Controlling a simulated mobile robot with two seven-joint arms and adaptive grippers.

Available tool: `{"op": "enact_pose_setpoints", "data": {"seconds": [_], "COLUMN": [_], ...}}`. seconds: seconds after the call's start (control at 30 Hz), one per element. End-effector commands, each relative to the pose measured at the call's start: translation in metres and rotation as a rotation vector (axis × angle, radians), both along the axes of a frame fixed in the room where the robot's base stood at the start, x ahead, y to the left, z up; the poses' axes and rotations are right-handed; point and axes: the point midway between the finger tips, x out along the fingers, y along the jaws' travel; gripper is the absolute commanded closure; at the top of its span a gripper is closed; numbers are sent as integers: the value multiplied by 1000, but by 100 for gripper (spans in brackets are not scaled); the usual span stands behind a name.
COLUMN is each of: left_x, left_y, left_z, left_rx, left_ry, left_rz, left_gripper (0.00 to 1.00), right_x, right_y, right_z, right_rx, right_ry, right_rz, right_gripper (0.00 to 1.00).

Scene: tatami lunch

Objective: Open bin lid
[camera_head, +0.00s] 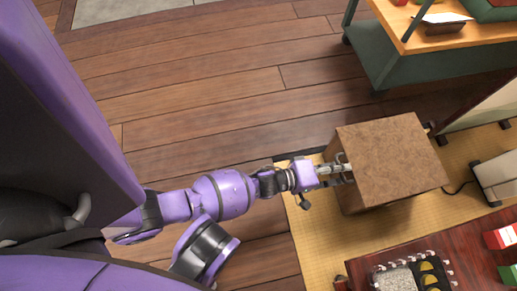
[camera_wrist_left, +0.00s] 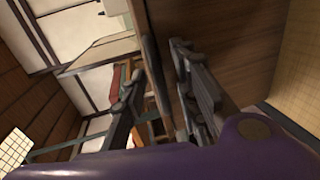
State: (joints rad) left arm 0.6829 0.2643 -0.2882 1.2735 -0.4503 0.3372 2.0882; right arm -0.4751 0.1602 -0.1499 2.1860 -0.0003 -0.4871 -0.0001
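The bin is a brown box (camera_head: 358,195) standing on the tatami, and its flat brown lid (camera_head: 392,158) lies level on top. My left gripper (camera_head: 343,168) is at the lid's left edge. In the left wrist view its two fingers stand apart (camera_wrist_left: 157,62), one on each side of the lid's dark edge (camera_wrist_left: 152,70). The gripper looks open, and whether a finger touches the lid cannot be told. The brown side wall (camera_wrist_left: 238,45) fills the right of that view. The bin's inside is hidden. My right gripper is not in view.
A dark red table (camera_head: 375,262) with a food tray (camera_head: 412,280) stands in front of the bin. A green-framed wooden shelf unit (camera_head: 450,55) stands behind. A pale panel (camera_head: 480,108) and a light box (camera_head: 497,177) are to the right. The wooden floor (camera_head: 220,120) at left is clear.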

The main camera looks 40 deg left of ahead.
Motion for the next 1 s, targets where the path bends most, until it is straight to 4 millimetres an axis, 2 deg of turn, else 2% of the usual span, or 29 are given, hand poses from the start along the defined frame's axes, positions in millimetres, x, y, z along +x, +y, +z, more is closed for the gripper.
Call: {"op": "enact_pose_setpoints", "data": {"seconds": [0.17, 0.33, 0.57, 1.0], "left_x": [6, 5, 5, 4], "left_y": [-4, -4, -4, -3], "left_z": [-1, -1, -1, 1], "left_rx": [2, 2, 2, 3], "left_ry": [-1, -1, -1, 2], "left_rz": [0, 0, 0, 0], "left_gripper": [72, 72, 100, 100], "right_x": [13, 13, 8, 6], "right_y": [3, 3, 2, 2], "right_z": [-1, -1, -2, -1], "right_rx": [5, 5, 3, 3], "right_ry": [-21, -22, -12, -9], "right_rz": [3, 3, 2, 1], "right_gripper": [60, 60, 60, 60]}}
